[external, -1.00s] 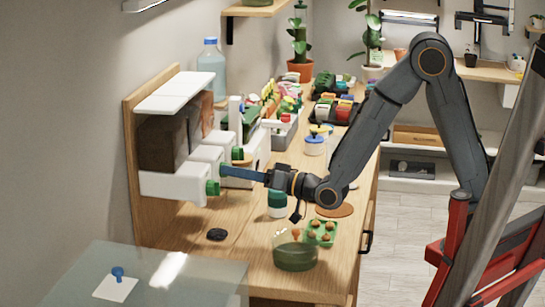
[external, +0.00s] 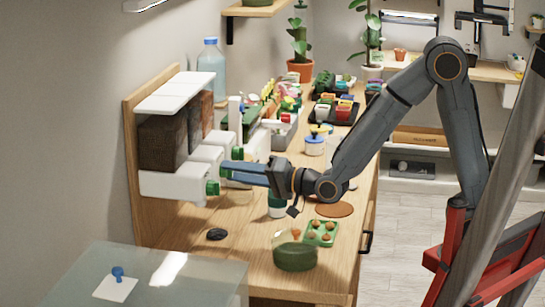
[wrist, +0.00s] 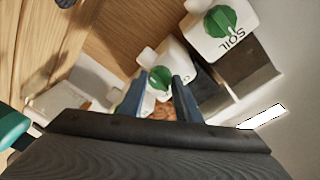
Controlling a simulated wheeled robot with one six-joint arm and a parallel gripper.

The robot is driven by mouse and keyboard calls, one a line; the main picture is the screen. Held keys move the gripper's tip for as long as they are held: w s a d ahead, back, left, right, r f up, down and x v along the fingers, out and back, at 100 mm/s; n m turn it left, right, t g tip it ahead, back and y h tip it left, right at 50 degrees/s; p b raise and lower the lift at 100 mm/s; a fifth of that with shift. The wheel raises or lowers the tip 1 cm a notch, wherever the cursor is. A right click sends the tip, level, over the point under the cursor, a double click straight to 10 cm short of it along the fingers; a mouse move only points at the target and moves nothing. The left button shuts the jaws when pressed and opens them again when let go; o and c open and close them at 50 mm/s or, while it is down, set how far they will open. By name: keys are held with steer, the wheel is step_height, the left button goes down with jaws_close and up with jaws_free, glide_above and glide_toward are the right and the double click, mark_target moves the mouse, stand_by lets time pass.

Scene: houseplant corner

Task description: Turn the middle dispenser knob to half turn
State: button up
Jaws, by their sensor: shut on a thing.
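The middle dispenser knob (wrist: 160,78) is green and sits on a white dispenser (wrist: 173,55). In the wrist view it lies between the two blue fingertips of my gripper (wrist: 160,82). My gripper (external: 225,170) reaches in from the right in the external view and is shut on this knob, whose face the fingers mostly hide there. The nearer dispenser, labelled SOIL, has its own green knob (wrist: 220,20), which also shows in the external view (external: 212,187). A farther dispenser knob (external: 237,154) shows just above the fingers. The exact angle of the middle knob is hard to read.
A wooden bench (external: 190,222) runs under the dispensers. A dark round thing (external: 216,234), a green-tinted bowl (external: 295,258) and a green tray (external: 320,233) lie on it. A clear bottle (external: 211,70) stands behind. Free bench top lies in front of the dispensers.

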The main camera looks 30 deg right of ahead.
steer(key=o, duration=1)
steer(key=shift+s, duration=0.1)
steer(key=b+v, duration=0.4)
steer(key=v, duration=0.1)
steer(key=shift+s+d, duration=0.1)
steer(key=shift+d, duration=0.1)
steer(key=shift+s+d+b, duration=0.15)
steer(key=shift+b, duration=1)
steer(key=shift+s+b, duration=0.1)
steer(key=shift+b, duration=0.3)
